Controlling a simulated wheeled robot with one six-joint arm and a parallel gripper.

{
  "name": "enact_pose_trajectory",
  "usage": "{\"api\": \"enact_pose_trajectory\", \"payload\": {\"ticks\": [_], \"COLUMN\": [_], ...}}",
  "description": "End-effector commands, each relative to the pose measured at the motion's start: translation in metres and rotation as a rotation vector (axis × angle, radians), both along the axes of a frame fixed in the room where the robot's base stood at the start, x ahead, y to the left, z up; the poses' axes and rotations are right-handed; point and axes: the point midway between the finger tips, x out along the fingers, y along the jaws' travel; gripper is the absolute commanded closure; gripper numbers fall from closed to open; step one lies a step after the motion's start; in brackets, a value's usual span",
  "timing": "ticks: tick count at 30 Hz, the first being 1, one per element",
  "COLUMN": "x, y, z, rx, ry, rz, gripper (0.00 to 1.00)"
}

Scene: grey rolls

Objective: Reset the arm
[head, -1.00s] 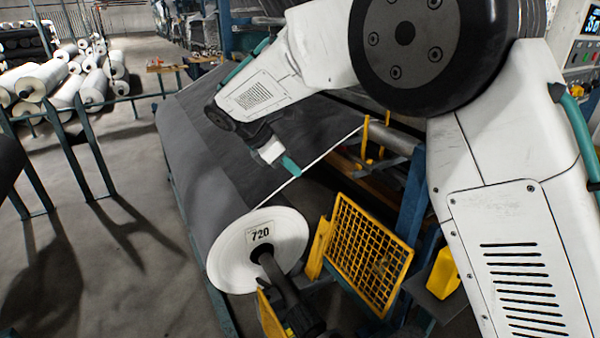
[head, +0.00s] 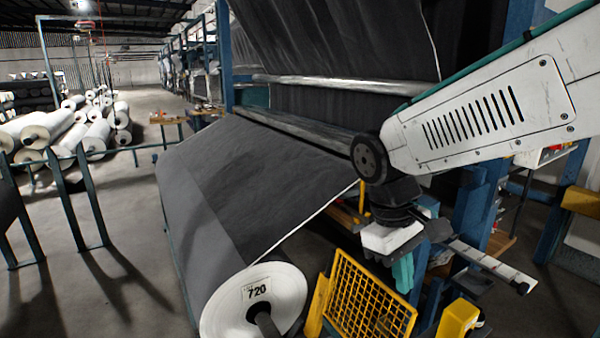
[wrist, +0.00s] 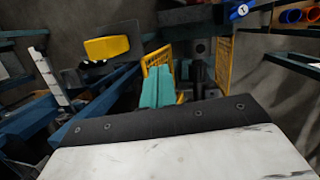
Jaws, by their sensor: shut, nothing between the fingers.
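My gripper (head: 403,274) shows in the head view at the end of my white arm, right of centre, pointing down. Its teal fingers are together with nothing between them. They hang above and right of the yellow mesh guard (head: 368,300), apart from it as far as I can tell. In the wrist view the teal fingers (wrist: 157,92) are side by side, in front of the yellow guard (wrist: 158,57).
A large grey fabric roll with a white end disc marked 720 (head: 285,300) lies left of the guard. Grey cloth (head: 265,165) runs up to the machine's metal rollers (head: 340,88). A yellow box (head: 458,320) sits low at right.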

Motion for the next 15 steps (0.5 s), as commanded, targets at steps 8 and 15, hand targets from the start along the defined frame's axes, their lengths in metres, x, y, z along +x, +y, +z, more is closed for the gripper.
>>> {"api": "enact_pose_trajectory", "payload": {"ticks": [8, 15], "x": [-0.082, -0.135], "y": [-0.052, -0.079], "z": [0.006, 0.003], "rx": [0.113, 0.19], "ry": [-0.095, -0.189], "rz": [-0.328, -0.503], "gripper": [1.0, 1.0]}}
